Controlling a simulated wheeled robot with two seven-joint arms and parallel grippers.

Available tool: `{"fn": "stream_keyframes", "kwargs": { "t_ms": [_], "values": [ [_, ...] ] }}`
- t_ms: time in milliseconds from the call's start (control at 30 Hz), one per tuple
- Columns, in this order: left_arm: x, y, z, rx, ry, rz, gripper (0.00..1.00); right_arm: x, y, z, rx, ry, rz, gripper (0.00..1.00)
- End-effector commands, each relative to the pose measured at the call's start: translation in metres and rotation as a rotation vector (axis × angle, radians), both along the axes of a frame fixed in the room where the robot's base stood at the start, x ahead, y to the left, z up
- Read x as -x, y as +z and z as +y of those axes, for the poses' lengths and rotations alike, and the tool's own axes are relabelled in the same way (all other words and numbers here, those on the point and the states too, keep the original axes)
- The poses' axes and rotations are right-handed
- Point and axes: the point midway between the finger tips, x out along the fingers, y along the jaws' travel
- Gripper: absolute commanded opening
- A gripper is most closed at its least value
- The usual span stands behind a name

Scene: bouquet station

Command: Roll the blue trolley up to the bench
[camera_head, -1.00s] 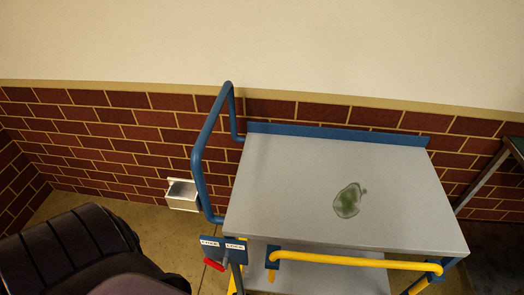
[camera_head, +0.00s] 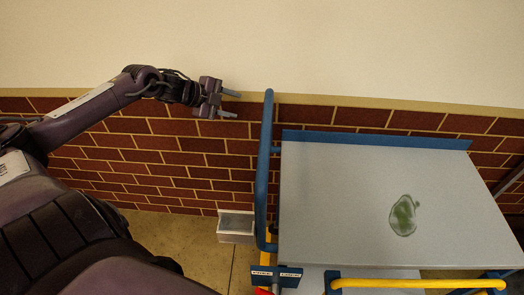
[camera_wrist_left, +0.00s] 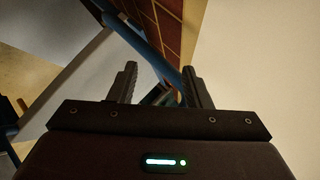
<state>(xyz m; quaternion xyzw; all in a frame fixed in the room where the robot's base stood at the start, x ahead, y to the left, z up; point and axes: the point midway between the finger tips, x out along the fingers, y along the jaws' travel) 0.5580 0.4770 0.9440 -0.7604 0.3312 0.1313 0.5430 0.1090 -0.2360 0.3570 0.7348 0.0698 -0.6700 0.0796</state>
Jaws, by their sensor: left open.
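The blue trolley (camera_head: 335,195) stands by the brick wall, with a grey top deck and a blue back lip. Its upright blue push handle (camera_head: 264,170) is on its left side. My left gripper (camera_head: 233,103) is open and empty, left of the handle's upper end and apart from it in the head view. In the left wrist view, the blue handle (camera_wrist_left: 150,45) runs beyond the space between the fingertips (camera_wrist_left: 160,70). A yellow bar (camera_head: 415,283) crosses the trolley's front. My right gripper is not in view. A bench cannot be made out clearly.
A small metal box (camera_head: 236,226) is at the foot of the brick wall (camera_head: 180,165), left of the handle. Two small labels (camera_head: 276,273) sit at the trolley's near left corner. Tan floor shows left of it.

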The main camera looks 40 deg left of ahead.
Motion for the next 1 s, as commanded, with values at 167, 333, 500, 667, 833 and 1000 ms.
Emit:
{"fn": "stream_keyframes", "kwargs": {
  "t_ms": [167, 333, 500, 667, 833, 1000],
  "values": [
    [0.025, 0.105, -0.104, -0.263, -0.419, 0.045, 0.44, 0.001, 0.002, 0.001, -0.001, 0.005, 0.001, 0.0],
    [0.085, 0.133, -0.175, -0.503, -0.721, 0.193, 0.44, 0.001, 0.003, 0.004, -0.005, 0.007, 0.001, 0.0],
    [0.134, 0.133, -0.201, -0.67, -0.884, 0.337, 0.44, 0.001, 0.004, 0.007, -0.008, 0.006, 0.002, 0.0],
    [0.154, 0.129, -0.206, -0.731, -0.938, 0.401, 0.44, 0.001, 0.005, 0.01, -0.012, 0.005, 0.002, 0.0],
    [0.155, 0.11, -0.209, -0.735, -0.945, 0.41, 0.44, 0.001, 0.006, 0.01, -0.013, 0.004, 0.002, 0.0],
    [0.151, 0.082, -0.214, -0.733, -0.943, 0.409, 0.44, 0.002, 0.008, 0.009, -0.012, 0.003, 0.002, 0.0]
  ]
}}
